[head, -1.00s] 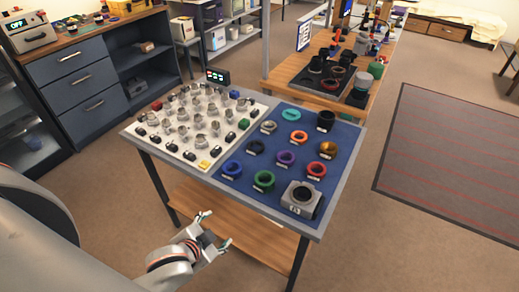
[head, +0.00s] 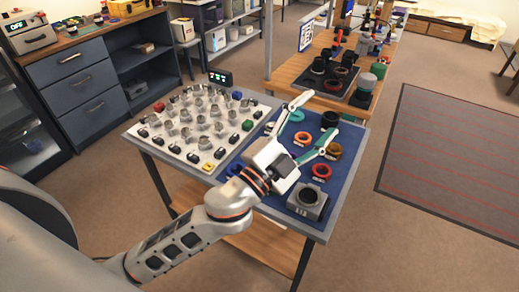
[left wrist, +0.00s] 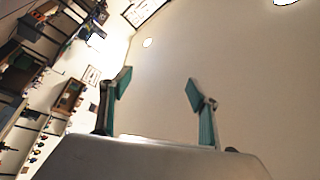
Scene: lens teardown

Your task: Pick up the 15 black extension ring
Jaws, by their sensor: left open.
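A black ring (head: 330,119) stands at the far right of the blue mat (head: 348,137) in the head view; its label is too small to read. My left gripper (head: 321,113) is open and empty above the mat. Its two fingers are spread on either side of the line toward the black ring, and I cannot tell its height above it. In the left wrist view the open fingers (left wrist: 158,90) have nothing between them and face a pale surface. My right gripper is not in view.
Near the fingers are a teal ring (head: 297,116), an orange ring (head: 302,138), a brown-gold ring (head: 334,151) and a red ring (head: 321,171). A grey camera body (head: 307,200) sits at the front. A white board (head: 177,150) holds several small parts. My arm hides several rings.

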